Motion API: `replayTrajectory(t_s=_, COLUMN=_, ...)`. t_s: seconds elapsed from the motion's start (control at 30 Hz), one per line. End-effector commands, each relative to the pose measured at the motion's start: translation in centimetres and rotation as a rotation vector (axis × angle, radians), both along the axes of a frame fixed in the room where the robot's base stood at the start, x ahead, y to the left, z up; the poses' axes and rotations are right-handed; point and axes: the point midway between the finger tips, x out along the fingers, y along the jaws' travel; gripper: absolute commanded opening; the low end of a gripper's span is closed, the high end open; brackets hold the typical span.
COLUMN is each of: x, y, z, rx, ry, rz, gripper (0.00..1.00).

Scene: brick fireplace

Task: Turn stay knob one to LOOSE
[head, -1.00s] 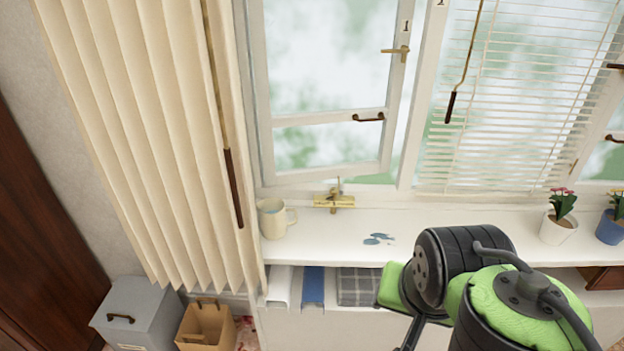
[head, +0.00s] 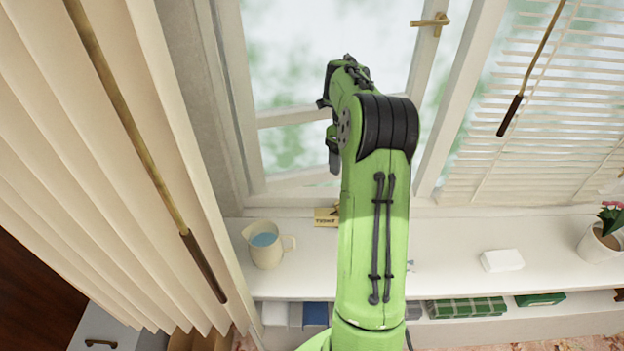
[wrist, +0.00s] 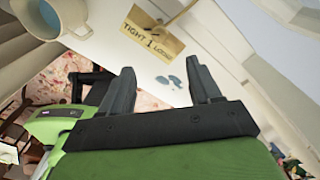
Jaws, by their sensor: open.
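The brass stay plate (wrist: 152,38), marked TIGHT, 1 and LOOSE, is on the white sill in the wrist view. In the head view the plate (head: 325,216) shows only in part beside my arm. A thin bar runs from the plate towards the upper right in the wrist view. I cannot make out the knob's shape or which word it points to. My gripper (wrist: 160,76) is open with nothing between its fingers. The plate shows beyond the fingertips, apart from them. In the head view my gripper is a dark shape in front of the window, mostly hidden by the arm.
A cream mug (head: 266,246) with blue liquid stands left of the plate. Blue spots (wrist: 173,81) mark the sill (head: 450,238). A white block (head: 502,260) and a flower pot (head: 600,240) stand to the right. The curtain (head: 150,140) hangs at the left.

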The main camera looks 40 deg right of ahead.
Motion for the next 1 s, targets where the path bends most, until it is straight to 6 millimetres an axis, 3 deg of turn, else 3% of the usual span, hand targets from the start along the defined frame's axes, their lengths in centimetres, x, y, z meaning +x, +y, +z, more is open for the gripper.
replayTrajectory(t_s=0.17, x=-0.2, y=-0.4, z=-1.6, rx=0.006, ry=0.003, rz=-0.035, gripper=0.63)
replayTrajectory(t_s=0.7, x=-0.3, y=-0.2, z=-14.3, rx=0.005, ry=0.003, rz=-0.03, gripper=0.63)
replayTrajectory(t_s=0.83, x=-0.2, y=-0.2, z=-15.7, rx=0.005, ry=0.002, rz=-0.029, gripper=0.63)
replayTrajectory(t_s=1.0, x=-0.2, y=-0.2, z=-16.0, rx=0.004, ry=0.001, rz=-0.028, gripper=0.63)
